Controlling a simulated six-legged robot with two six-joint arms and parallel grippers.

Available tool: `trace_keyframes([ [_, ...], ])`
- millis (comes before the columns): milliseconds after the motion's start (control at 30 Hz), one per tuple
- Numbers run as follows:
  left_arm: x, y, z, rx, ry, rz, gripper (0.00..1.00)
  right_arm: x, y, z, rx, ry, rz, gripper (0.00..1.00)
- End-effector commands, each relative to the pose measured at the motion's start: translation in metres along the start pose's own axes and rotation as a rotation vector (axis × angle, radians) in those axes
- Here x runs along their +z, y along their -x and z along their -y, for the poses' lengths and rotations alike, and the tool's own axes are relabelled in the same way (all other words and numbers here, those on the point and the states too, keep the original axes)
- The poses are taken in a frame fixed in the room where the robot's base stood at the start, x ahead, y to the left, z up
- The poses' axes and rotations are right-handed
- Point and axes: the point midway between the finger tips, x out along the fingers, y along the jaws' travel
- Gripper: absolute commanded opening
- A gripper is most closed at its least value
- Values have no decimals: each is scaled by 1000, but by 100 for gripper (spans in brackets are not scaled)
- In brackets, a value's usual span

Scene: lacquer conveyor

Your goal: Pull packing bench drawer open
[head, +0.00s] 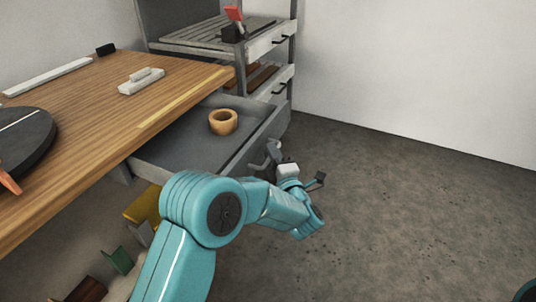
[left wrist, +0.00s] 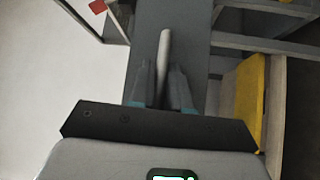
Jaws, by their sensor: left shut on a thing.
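The packing bench (head: 85,105) has a wooden top, and its grey drawer (head: 180,151) stands out from under it, open. A tan tape roll (head: 223,122) lies in the drawer. My left gripper (head: 270,154) is at the drawer's front face. In the left wrist view the left gripper (left wrist: 161,95) is shut on the pale bar handle (left wrist: 164,50), which runs between its fingers. My right gripper is not in view.
A grey shelf rack (head: 217,38) with small drawers stands behind the bench. A black turntable (head: 22,138) and a white block (head: 141,81) are on the benchtop. Coloured items in yellow (head: 143,205) and green (head: 118,261) sit below the bench. The floor at right is clear.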

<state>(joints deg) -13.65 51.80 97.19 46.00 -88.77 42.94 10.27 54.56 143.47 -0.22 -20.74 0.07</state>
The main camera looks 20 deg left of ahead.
Motion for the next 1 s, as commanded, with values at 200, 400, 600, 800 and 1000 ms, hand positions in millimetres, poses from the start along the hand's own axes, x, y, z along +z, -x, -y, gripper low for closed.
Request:
trace_keyframes([
  [200,0,0,0,0,0,1,0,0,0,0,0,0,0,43],
  [400,0,0,0,0,0,1,36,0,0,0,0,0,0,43],
  [600,0,2,0,0,0,2,36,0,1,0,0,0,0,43],
  [800,1,35,-2,0,-1,7,36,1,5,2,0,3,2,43],
  [1000,1,90,-2,2,-3,8,36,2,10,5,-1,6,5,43],
])
